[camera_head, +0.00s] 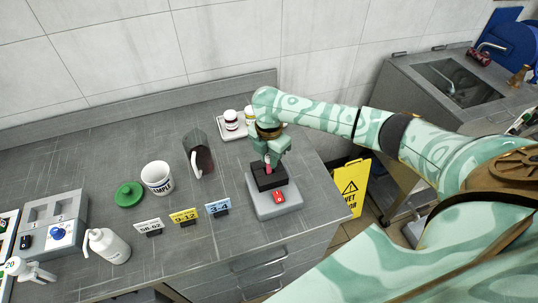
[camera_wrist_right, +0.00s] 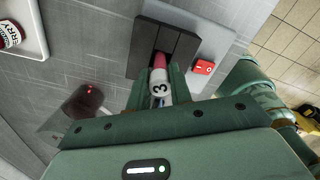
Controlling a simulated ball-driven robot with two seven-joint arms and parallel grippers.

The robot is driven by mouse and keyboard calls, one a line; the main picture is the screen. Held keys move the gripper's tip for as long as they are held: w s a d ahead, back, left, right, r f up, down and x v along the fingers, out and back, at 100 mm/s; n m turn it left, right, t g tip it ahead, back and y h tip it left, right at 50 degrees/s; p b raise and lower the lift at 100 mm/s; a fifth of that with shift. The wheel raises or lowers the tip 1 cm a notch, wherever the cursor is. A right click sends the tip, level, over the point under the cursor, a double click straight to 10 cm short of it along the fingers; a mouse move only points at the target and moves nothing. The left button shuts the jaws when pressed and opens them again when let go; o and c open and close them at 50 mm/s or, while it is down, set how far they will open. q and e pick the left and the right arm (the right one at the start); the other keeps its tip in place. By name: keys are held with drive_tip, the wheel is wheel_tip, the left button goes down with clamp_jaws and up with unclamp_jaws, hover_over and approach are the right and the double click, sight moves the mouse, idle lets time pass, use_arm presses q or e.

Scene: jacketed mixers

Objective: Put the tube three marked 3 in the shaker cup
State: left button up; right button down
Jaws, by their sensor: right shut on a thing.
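Tube three (camera_wrist_right: 160,88) has a white band marked 3 and a pinkish-red end. My right gripper (camera_wrist_right: 160,78) is shut on it. The shaker (camera_head: 272,202) is a light grey box with a black block on top, the shaker cup (camera_head: 268,181); the cup also shows in the right wrist view (camera_wrist_right: 148,38). In the head view my right gripper (camera_head: 270,156) is right above the cup, and the tube's red end (camera_head: 268,169) points down at it. Whether the tip is inside the cup or just over it, I cannot tell. My left gripper is not in view.
A red switch (camera_head: 278,196) is on the shaker's front. A tilted dark grey container (camera_head: 199,155), a white SAMPLE cup (camera_head: 157,178), a green lid (camera_head: 128,194) and number signs (camera_head: 183,216) stand to the left.

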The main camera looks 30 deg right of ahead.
drive_tip(key=c, duration=0.7)
unclamp_jaws()
wheel_tip(320, 180, up, 6)
drive_tip(key=p, duration=0.8)
idle(0.3)
drive_tip(key=shift+s+f, duration=0.1)
